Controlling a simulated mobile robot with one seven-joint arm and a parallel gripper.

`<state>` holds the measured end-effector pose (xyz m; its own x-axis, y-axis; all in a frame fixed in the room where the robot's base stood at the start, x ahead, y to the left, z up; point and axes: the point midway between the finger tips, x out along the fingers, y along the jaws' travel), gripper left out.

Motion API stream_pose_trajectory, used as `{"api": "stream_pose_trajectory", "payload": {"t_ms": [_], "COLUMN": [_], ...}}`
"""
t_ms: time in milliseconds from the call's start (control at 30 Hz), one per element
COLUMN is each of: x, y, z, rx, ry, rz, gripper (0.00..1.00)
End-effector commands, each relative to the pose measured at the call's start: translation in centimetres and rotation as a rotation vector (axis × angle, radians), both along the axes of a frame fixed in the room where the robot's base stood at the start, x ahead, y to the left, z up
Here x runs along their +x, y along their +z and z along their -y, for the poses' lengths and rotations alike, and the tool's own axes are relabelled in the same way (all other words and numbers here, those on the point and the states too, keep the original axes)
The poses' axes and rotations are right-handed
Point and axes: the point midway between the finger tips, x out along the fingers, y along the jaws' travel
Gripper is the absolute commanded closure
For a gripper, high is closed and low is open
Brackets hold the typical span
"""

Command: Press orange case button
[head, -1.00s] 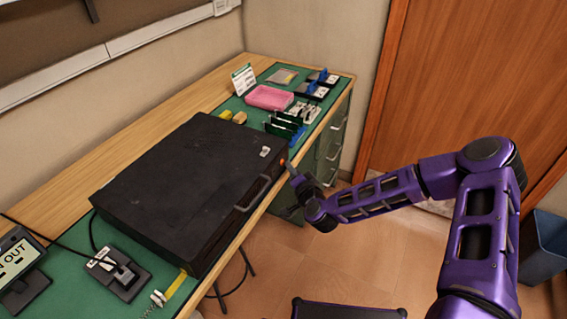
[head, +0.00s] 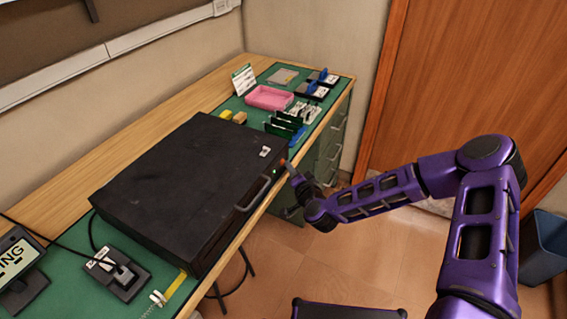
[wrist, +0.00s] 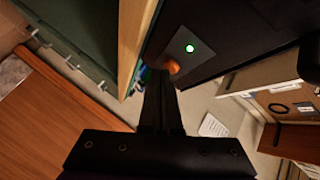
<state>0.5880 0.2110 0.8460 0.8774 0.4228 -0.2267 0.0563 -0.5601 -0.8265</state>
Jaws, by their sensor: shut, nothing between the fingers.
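The black case (head: 180,185) lies flat on the green-topped workbench. Its orange button (head: 283,162) sits on the case's front face near the right end; in the wrist view the orange button (wrist: 173,67) shows just beyond my fingertips. A round green light (wrist: 190,48) glows on a grey plate beside the button. My gripper (head: 291,170) is shut and empty, with its tips (wrist: 160,74) at the button. I cannot tell whether they touch it or how far it is pressed in.
A grey handle (head: 252,194) stands out from the case's front. A pink tray (head: 269,98), green boards and small parts lie at the bench's far end. A small display (head: 17,262) reading "ING" stands at left. Open floor lies before the bench; a blue bin (head: 542,247) is at right.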

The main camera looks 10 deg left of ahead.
Motion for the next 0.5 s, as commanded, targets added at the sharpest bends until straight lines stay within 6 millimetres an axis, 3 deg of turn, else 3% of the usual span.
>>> {"api": "stream_pose_trajectory", "payload": {"t_ms": [500], "x": [-0.42], "y": [0.0], "z": [1.12], "rx": [0.0], "ry": [0.0], "rz": [0.0], "gripper": [1.0]}}
